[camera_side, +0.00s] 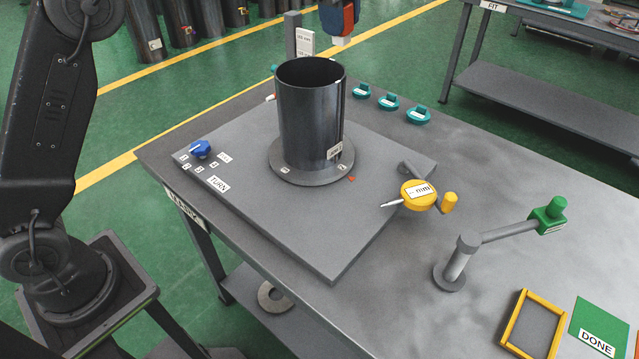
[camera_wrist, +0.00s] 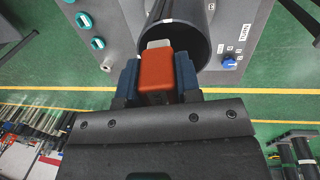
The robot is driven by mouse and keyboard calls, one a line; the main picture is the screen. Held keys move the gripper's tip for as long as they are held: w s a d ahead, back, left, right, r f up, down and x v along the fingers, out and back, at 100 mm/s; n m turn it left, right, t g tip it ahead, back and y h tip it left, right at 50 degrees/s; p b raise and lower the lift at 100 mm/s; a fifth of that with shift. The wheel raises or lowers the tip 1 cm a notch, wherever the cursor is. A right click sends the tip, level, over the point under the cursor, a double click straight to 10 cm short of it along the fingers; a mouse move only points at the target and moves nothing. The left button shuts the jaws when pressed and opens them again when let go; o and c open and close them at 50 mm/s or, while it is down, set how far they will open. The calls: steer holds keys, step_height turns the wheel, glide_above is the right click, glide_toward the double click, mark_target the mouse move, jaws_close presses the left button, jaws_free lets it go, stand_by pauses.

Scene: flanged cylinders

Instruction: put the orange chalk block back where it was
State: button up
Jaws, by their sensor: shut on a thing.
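My gripper (camera_side: 340,24) is at the top of the side view, above and behind the rim of the dark flanged cylinder (camera_side: 308,120). Its blue fingers are shut on the orange chalk block (camera_wrist: 158,74), which has a pale tip. In the wrist view the block sits between the fingers (camera_wrist: 158,82), its tip overlapping the cylinder's open mouth (camera_wrist: 190,22); the height gap is hard to tell. The cylinder stands upright on a grey plate (camera_side: 235,205), and a small orange-red mark (camera_side: 351,178) shows beside its flange. Where the block was before is not clear.
A yellow dial gauge (camera_side: 418,194) and a green-ended arm on a post (camera_side: 457,262) stand right of the cylinder. Several teal pieces (camera_side: 388,102) lie behind. A blue knob (camera_side: 200,149) is at left. A yellow frame (camera_side: 508,340) and green DONE pad (camera_side: 600,325) are front right.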

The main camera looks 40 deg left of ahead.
steer(key=shift+r, duration=2.45)
steer(key=s+a+g, duration=0.2)
steer(key=s+a, duration=0.1)
steer(key=s, duration=1.4)
step_height(320, 180, down, 22)
steer(key=f, duration=0.1)
steer(key=d+f, duration=0.2)
steer(key=d, duration=0.2)
steer(key=d+f, duration=0.2)
steer(key=d, duration=0.1)
steer(key=d+f, duration=0.2)
steer(key=d, duration=0.2)
steer(key=shift+w+d+f, duration=0.1)
steer(key=shift+d+f, duration=0.25)
steer(key=shift+f, duration=2)
